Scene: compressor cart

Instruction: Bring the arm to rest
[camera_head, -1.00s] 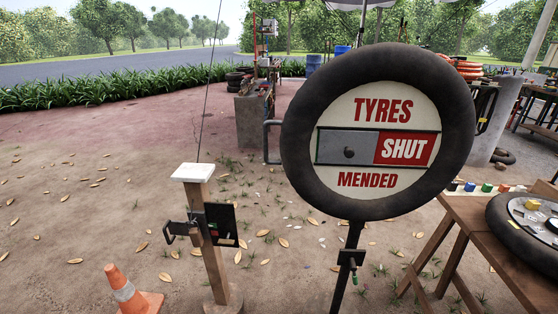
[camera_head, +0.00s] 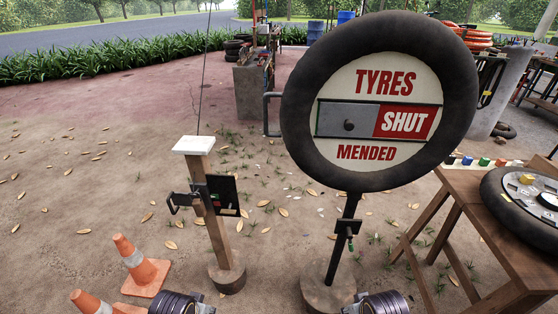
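Neither gripper is in view. Dark ribbed parts of my own arms with silver ends show at the bottom edge, one left of the sign's base and one right of it. The round tyre sign (camera_head: 297,120) stands upright on a dark pole and reads TYRES SHUT MENDED.
A wooden post (camera_head: 213,225) with a white top and a black bracket stands left of the sign. Orange cones (camera_head: 146,275) stand at lower left. A wooden table (camera_head: 500,235) with a tyre (camera_head: 500,205) and coloured blocks is at right. Open dirt lies at left.

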